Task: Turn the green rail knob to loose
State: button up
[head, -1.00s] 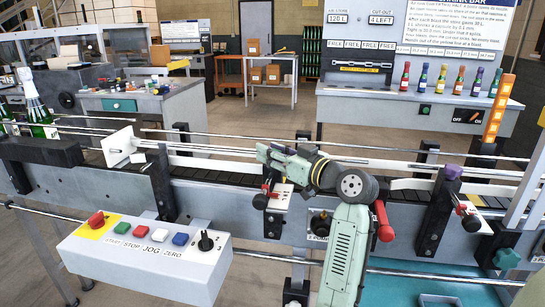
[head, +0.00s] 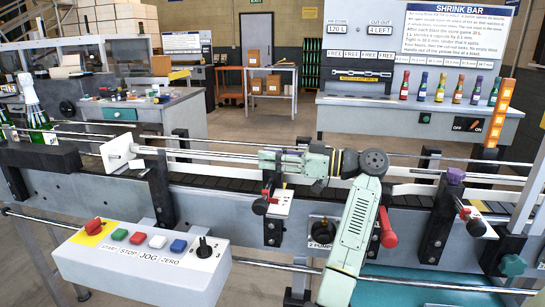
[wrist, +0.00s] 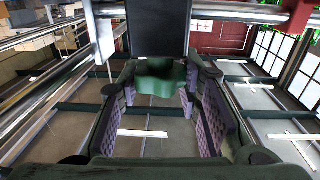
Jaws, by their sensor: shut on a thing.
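The green rail knob (wrist: 160,80) shows in the wrist view between my fingertips, a lobed green shape in front of a dark block. My gripper (wrist: 157,92) is shut on it, with a finger pad on either side. In the head view my gripper (head: 268,160) lies about level above the conveyor's front rail, pointing left at a rail bracket. The knob is hidden there behind my gripper. I cannot read any tight or loose mark.
A purple knob (head: 455,175) tops the bracket to the right, with a red-and-black handle beside it. A control box (head: 140,268) with coloured buttons stands at the front left. Long guide rails run along the conveyor (head: 215,178). A teal knob (head: 513,265) sits low right.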

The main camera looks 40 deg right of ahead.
dwell(0.3)
jog(key=o, duration=1.2)
notch_tip(320, 180, up, 10)
